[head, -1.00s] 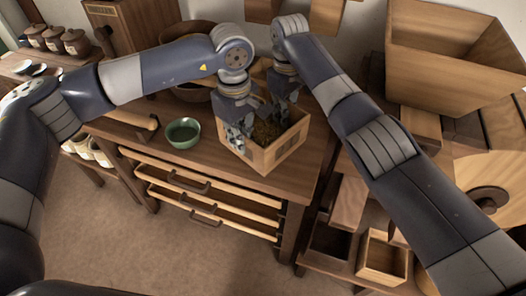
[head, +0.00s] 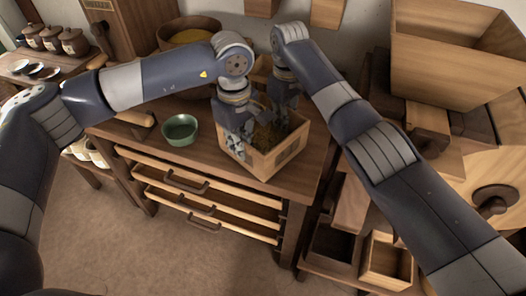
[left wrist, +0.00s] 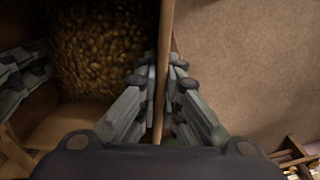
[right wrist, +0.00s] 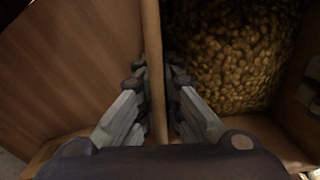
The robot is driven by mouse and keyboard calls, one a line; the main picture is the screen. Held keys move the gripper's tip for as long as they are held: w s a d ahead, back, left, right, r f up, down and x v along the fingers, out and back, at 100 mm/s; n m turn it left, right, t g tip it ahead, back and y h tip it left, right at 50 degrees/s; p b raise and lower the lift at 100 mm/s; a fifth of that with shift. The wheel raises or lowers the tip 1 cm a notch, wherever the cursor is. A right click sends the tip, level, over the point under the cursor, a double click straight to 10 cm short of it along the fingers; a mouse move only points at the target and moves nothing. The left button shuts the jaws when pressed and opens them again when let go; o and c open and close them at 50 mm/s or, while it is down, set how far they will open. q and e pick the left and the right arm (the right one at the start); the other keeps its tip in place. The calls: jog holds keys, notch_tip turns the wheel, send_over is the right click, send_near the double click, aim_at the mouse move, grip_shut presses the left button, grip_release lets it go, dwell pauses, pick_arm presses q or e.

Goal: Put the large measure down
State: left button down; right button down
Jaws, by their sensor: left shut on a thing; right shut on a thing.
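The large measure is a square, open wooden box (head: 283,159) near the front right of the workbench top in the head view. It holds golden-brown grain, which also shows in the left wrist view (left wrist: 105,45) and the right wrist view (right wrist: 232,50). My left gripper (head: 238,148) is shut on its left wall (left wrist: 165,60). My right gripper (head: 284,116) is shut on another wall (right wrist: 152,60), farther back. The box looks about level. I cannot tell whether its base touches the bench top.
A green bowl (head: 180,130) stands left of the box on the workbench (head: 210,165). A larger bowl with yellow contents (head: 190,36) stands behind my left arm. Partly open drawers (head: 205,197) jut from the front. Wooden bins (head: 450,60) stand at the right.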

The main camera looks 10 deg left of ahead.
pick_arm(q)
jog(key=shift+f+b, duration=0.45)
jog(key=shift+f, duration=0.1)
pick_arm(e)
jog(key=shift+f, duration=0.6)
pick_arm(q)
jog(key=c, duration=1.8)
grip_release()
pick_arm(e)
jog(key=c, duration=1.8)
grip_release()
pick_arm(q)
jog(key=shift+o, duration=0.2)
pick_arm(e)
jog(key=shift+o, duration=0.2)
jog(key=shift+r, duration=0.1)
pick_arm(q)
jog(key=shift+r, duration=0.1)
notch_tip(320, 180, up, 12)
jog(key=shift+f, duration=0.2)
jog(key=shift+r, duration=0.15)
pick_arm(e)
jog(key=shift+r, duration=0.25)
notch_tip(320, 180, up, 11)
jog(key=shift+r, duration=0.2)
